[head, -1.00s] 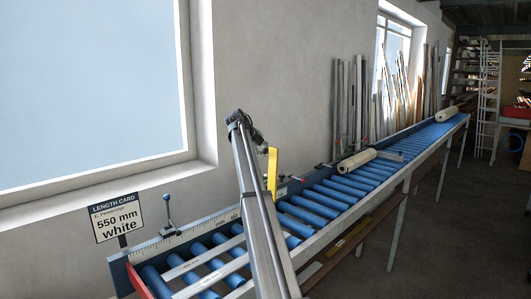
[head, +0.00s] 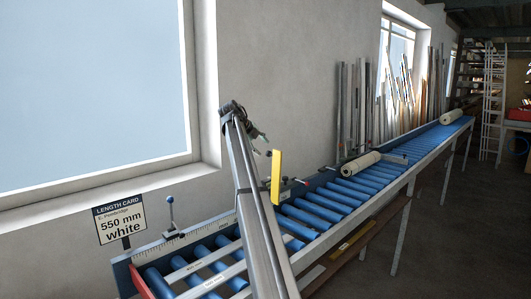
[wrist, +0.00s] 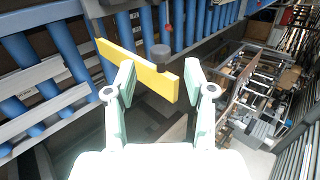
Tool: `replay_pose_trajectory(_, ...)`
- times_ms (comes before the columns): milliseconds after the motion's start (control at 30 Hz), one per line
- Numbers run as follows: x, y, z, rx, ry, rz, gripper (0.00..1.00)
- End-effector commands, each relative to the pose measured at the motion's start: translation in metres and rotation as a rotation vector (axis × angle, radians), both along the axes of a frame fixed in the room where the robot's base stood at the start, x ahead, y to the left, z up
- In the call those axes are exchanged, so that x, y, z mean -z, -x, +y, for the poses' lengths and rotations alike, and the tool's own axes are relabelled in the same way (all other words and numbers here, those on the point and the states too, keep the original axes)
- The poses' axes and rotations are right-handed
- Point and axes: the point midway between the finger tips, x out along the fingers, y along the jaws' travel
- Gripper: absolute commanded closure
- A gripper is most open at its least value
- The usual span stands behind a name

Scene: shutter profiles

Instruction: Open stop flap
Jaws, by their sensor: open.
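The yellow stop flap (head: 276,178) stands upright at the roller conveyor's back rail in the head view. In the wrist view the yellow flap (wrist: 115,58) runs across the picture, with a dark round knob (wrist: 160,54) beside its upper edge. My gripper (wrist: 160,82) is open, with its two pale green fingers spread. The flap's right end lies between the fingertips in the picture. The left finger overlaps the flap; the right finger shows a small gap to its end. I cannot tell whether either touches it. In the head view my arm hides part of the rail.
The blue roller conveyor (head: 325,200) runs to the back right. A rolled cream bundle (head: 360,163) lies on it, and another roll (head: 451,116) farther off. A length card (head: 120,220) reads 550 mm white. A blue-knobbed lever (head: 170,212) stands on the scale rail.

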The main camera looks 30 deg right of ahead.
Motion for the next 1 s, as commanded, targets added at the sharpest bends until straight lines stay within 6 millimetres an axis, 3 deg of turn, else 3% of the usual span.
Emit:
replay_pose_trajectory(200,-0.026,0.007,0.024,0.000,0.002,0.000,0.46)
replay_pose_trajectory(400,-0.036,0.011,0.034,0.001,0.001,0.000,0.46)
replay_pose_trajectory(867,-0.037,0.011,0.035,0.001,0.001,0.000,0.46)
replay_pose_trajectory(1000,-0.017,0.019,0.030,-0.023,-0.002,0.048,0.46)
